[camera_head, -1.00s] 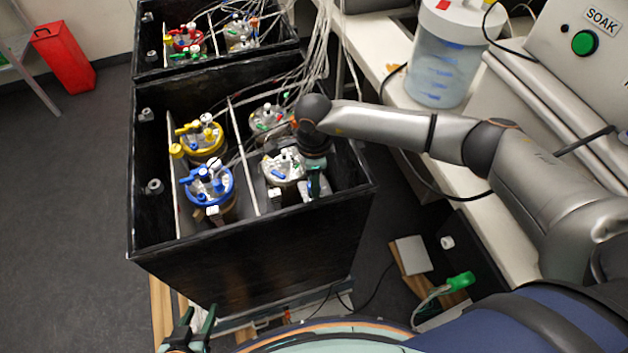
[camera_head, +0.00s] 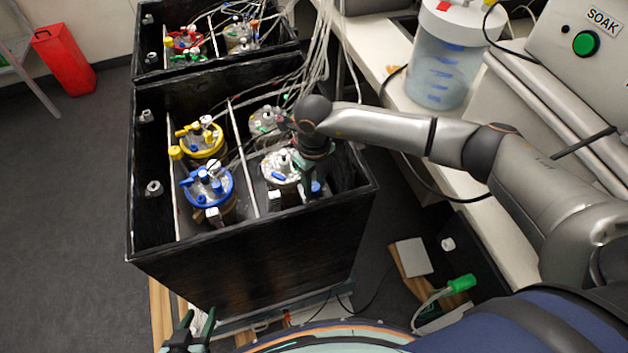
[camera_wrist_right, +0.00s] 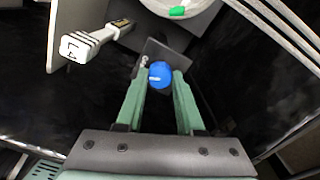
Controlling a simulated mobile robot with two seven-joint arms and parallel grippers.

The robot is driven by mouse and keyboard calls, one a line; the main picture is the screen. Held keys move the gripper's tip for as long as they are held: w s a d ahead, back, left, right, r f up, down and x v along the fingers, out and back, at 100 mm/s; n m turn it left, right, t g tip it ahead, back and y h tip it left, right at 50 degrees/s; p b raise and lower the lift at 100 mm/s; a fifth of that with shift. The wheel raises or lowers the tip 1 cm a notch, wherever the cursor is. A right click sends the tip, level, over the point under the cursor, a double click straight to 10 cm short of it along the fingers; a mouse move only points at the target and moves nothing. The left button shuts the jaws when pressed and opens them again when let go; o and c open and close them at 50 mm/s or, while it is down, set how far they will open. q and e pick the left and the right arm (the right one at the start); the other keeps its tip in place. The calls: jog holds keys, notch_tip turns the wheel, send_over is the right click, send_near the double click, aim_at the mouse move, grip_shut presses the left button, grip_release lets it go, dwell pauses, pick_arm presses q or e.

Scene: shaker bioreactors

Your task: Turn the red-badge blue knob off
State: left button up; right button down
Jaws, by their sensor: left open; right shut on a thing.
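A small blue knob (camera_wrist_right: 160,75) sits between the green fingertips of my right gripper (camera_wrist_right: 160,80) in the right wrist view. The fingers are shut on it, one on each side. No red badge can be made out on or beside it. In the head view the knob (camera_head: 316,187) shows as a blue spot beside the white-lidded vessel at the front right of the black box. My right wrist hides part of that corner.
The black box (camera_head: 250,265) has tall walls and a white divider. Blue-lidded (camera_head: 208,186), yellow-lidded (camera_head: 200,139) and white-lidded (camera_head: 281,167) vessels stand inside, with tubes and cables above. A white connector tag (camera_wrist_right: 80,45) is left of the knob in the wrist view.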

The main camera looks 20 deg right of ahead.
aim_at(314, 187)
jog(key=shift+r+m+p, duration=0.1)
jog(key=shift+m+p, duration=0.2)
jog(key=shift+m, duration=2)
jog(key=c, duration=0.5)
grip_release()
jog(key=shift+c, duration=0.2)
notch_tip(314, 187, up, 12)
jog(key=shift+r, duration=0.2)
jog(key=shift+s, duration=0.1)
